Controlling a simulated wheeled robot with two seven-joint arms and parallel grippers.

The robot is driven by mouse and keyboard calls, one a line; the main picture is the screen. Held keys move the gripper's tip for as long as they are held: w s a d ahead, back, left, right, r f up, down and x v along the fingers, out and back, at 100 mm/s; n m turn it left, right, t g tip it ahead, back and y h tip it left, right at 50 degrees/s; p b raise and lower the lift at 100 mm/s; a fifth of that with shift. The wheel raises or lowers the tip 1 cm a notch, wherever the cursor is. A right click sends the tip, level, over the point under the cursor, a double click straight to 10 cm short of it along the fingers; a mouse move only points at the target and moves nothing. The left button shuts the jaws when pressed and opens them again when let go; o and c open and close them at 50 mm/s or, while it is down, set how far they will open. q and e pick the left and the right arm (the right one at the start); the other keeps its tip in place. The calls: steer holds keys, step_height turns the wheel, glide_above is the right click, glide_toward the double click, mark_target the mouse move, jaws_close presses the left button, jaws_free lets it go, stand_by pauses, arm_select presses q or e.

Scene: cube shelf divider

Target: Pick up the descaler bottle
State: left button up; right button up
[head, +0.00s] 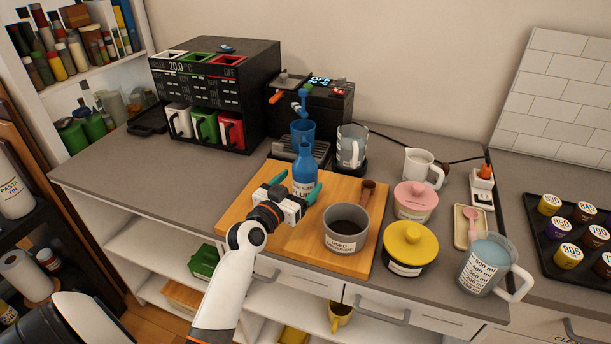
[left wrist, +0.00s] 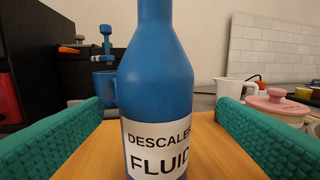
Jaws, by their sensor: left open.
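The descaler bottle (head: 304,169) is blue with a white label and stands upright on the wooden board (head: 257,240). In the left wrist view the descaler bottle (left wrist: 155,85) fills the middle, and its label reads "DESCALER FLUID". My left gripper (head: 297,192) is open, with its green fingers on either side of the bottle. In the left wrist view a gap shows between the bottle and each finger. The bottle's base is out of the left wrist view and partly hidden by the gripper in the head view. My right gripper is not in view.
A blue cup (head: 302,132) sits at the coffee machine (head: 325,103) just behind the bottle. A grey tub (head: 345,228) stands right of the gripper on the board. A yellow-lidded pot (head: 410,246) and a pink-lidded pot (head: 415,200) stand further right. The counter left of the board is clear.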

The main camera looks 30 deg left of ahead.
mark_target(309, 172)
arm_select(q)
steer(key=shift+w+a+f+p, duration=0.2)
steer(key=shift+w+p, duration=0.1)
steer(key=shift+w, duration=1.25)
steer(key=shift+w+a+f+p, duration=0.15)
steer(key=shift+w+p, duration=0.1)
steer(key=shift+w, duration=1.25)
steer(key=shift+r, duration=0.1)
steer(key=shift+s, duration=0.1)
steer(key=shift+c, duration=0.4)
steer(key=c, duration=1.2)
